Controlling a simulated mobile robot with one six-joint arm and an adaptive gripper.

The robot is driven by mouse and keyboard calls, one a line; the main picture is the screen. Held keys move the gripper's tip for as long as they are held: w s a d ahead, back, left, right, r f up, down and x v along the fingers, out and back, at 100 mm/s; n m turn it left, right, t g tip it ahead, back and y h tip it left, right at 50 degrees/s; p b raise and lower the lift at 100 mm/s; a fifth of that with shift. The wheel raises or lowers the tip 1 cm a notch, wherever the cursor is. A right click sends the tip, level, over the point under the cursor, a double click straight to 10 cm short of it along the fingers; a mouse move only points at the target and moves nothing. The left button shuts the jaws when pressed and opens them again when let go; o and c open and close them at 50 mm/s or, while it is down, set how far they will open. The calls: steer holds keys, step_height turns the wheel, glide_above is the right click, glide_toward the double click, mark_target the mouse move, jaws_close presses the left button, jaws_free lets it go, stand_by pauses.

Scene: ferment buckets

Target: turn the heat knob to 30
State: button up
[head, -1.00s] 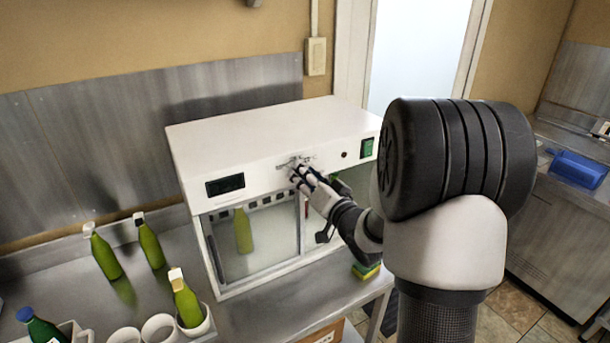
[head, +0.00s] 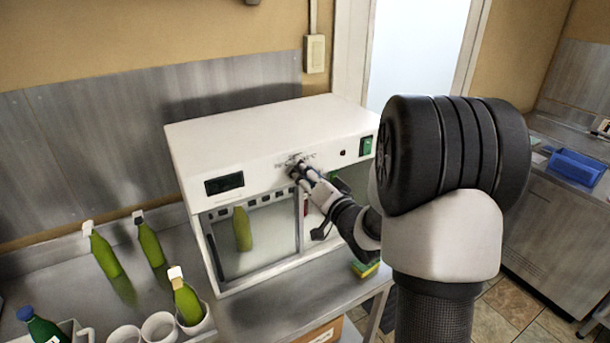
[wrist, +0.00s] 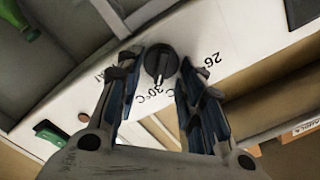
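The heat knob (wrist: 161,62) is a dark round dial on the white front panel of the incubator (head: 265,122). In the wrist view its pale pointer faces the printed 30°C mark (wrist: 148,97); a 26 mark (wrist: 210,66) is off to the right. My gripper (wrist: 160,58) has its two fingers apart, one on each side of the knob, with a visible gap to each finger. In the head view my gripper (head: 300,171) is at the panel and covers the knob.
The incubator has a display (head: 224,184), a green switch (head: 367,146) and a glass door (head: 260,245) with a green bottle behind it. More green bottles (head: 104,254) and white cups (head: 159,328) stand on the left. A sponge (head: 365,269) lies at the right.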

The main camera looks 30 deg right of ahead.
steer(key=shift+o, duration=0.8)
steer(key=shift+f, duration=0.1)
steer(key=s, duration=1.2)
steer(key=shift+d, duration=0.25)
